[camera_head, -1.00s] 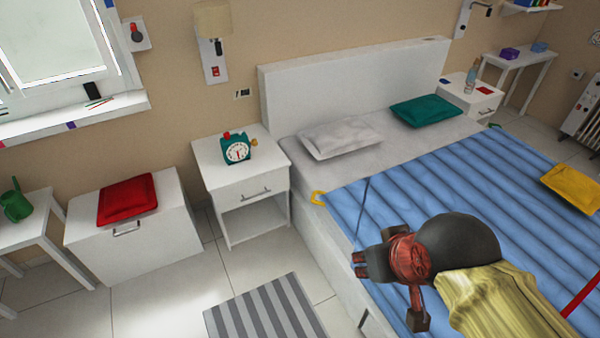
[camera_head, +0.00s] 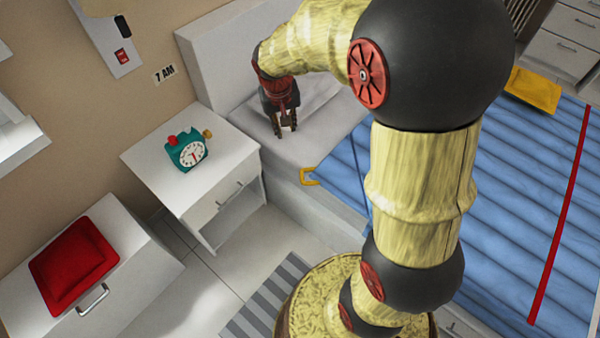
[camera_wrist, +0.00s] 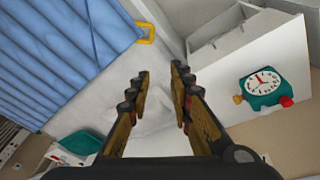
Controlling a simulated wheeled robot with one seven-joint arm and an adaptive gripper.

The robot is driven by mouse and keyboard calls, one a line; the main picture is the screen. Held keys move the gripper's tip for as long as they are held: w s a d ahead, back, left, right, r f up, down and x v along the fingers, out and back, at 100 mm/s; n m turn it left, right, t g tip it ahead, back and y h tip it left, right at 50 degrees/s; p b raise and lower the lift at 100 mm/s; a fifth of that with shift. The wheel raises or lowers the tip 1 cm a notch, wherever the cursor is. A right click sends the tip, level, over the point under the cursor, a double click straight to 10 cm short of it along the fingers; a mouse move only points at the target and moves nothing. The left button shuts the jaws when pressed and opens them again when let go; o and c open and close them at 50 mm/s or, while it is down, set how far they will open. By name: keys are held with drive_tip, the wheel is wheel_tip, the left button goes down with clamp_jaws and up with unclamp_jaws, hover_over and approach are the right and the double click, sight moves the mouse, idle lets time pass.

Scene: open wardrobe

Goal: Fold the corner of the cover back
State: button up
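The blue quilted cover (camera_head: 510,190) lies over the bed, flat as far as it shows. A yellow loop (camera_head: 309,176) sits at its near left corner by the bed's edge. The cover (camera_wrist: 60,50) and the yellow loop (camera_wrist: 147,33) also show in the wrist view, the loop beyond the fingertips and slightly left. My gripper (camera_head: 287,131) points down over the pillow end of the bed, behind the loop and apart from it. In the wrist view my gripper (camera_wrist: 160,75) has its two fingers apart with nothing between them. My arm hides the middle of the cover.
A white nightstand (camera_head: 228,188) with a teal alarm clock (camera_head: 187,150) stands left of the bed. A grey-white pillow (camera_head: 312,100) lies by the headboard (camera_head: 225,50). A yellow cushion (camera_head: 533,90) and a red strip (camera_head: 560,220) lie on the cover. A red cushion (camera_head: 73,265) is at left.

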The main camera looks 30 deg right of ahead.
drive_tip(key=w+d+f+m+g, duration=0.1)
drive_tip(key=w+d+f, duration=0.15)
drive_tip(key=f, duration=0.55)
drive_tip(key=w+d+f+g, duration=0.1)
drive_tip(key=w+d+f, duration=0.15)
drive_tip(key=f, duration=0.65)
drive_tip(key=g, duration=0.1)
approach(301, 174)
drive_tip(key=shift+m, duration=0.4)
drive_tip(key=f+b, duration=0.1)
drive_tip(key=f, duration=0.1)
drive_tip(key=f+b, duration=0.1)
drive_tip(key=f, duration=0.2)
drive_tip(key=d+f+b, duration=0.1)
drive_tip(key=f, duration=0.2)
drive_tip(key=shift+s+d+f, duration=0.15)
drive_tip(key=shift+s, duration=0.25)
drive_tip(key=shift+c, duration=1.3)
clamp_jaws()
